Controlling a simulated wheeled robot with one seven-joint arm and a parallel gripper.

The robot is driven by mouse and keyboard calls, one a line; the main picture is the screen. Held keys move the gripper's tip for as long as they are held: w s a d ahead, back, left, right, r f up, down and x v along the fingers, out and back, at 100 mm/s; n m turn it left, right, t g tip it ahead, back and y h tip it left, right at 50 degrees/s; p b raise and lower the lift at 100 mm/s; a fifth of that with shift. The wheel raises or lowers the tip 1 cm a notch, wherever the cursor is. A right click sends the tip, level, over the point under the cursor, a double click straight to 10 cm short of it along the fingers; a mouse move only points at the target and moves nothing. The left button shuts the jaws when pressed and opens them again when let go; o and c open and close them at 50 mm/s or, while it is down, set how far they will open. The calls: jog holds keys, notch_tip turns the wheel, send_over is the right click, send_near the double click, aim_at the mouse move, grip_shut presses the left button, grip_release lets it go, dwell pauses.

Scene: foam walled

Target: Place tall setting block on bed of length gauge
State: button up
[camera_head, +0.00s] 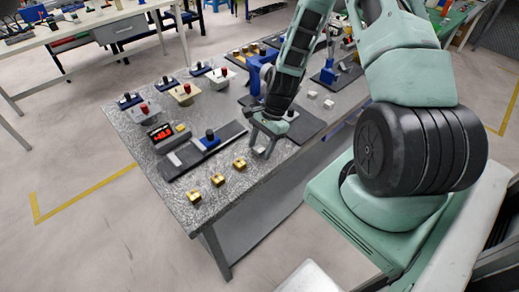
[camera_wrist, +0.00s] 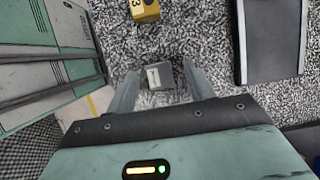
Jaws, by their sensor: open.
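In the wrist view, a small grey block (camera_wrist: 160,76) with a pale label stands on the speckled table between the fingers of my open gripper (camera_wrist: 159,82). I cannot tell whether the fingers touch it, or whether it is the tall setting block. In the head view, my gripper (camera_head: 265,143) is low over the table, right of the length gauge, and mostly hides that block. The length gauge has a long dark bed (camera_head: 226,134), a blue-and-black carriage (camera_head: 209,140) and a box with a red lit display (camera_head: 161,133).
Several yellow blocks (camera_head: 217,180) stand in a row along the front edge; one yellow block (camera_wrist: 145,10) shows in the wrist view. Two pale blocks (camera_head: 312,94) stand farther back. A dark mat (camera_head: 304,126) lies right of my gripper. Several red-topped fixtures (camera_head: 185,92) stand behind the gauge.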

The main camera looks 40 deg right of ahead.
grip_shut()
